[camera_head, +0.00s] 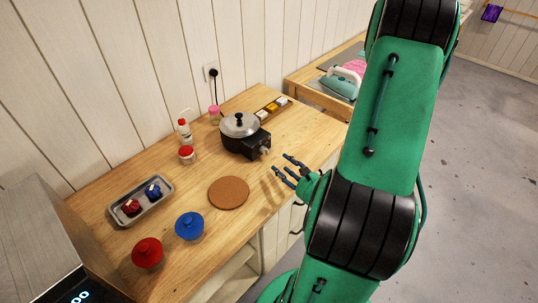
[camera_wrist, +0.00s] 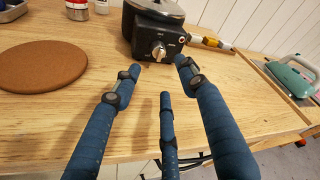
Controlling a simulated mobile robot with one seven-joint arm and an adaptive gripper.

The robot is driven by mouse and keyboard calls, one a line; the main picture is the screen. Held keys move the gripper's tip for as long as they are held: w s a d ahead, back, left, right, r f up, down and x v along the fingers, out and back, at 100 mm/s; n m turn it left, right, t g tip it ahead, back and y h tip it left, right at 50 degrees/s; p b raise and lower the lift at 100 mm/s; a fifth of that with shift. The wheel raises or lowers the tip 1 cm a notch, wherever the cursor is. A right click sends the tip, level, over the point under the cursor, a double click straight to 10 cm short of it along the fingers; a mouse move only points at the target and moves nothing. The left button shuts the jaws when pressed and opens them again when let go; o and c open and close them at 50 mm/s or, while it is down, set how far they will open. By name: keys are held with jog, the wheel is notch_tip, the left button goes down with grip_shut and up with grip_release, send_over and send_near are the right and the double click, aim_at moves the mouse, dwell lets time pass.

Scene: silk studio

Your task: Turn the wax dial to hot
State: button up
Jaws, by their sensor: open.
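The wax warmer (camera_head: 240,136) is a black pot with a silver lid on the wooden worktop, below the wall socket. Its dial (camera_head: 264,150) sits on the front face of its base. In the wrist view the silver dial (camera_wrist: 159,52) is upper centre, with small marks around it that are too small to read. My gripper (camera_head: 288,168) is at the worktop's front edge, in front of the warmer and apart from the dial. Its blue fingers (camera_wrist: 158,78) are spread and empty, pointing towards the dial.
A round cork mat (camera_head: 229,192) lies left of my gripper. Red (camera_head: 147,252) and blue (camera_head: 189,226) lidded jars, a metal tray (camera_head: 140,200) and a bottle (camera_head: 184,131) stand further left. Wax blocks (camera_head: 272,107) lie behind the warmer; an iron (camera_head: 341,86) rests on another table.

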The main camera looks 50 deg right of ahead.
aim_at(265, 151)
jog(key=shift+b+x, duration=0.7)
jog(key=shift+x, duration=4.75)
grip_shut()
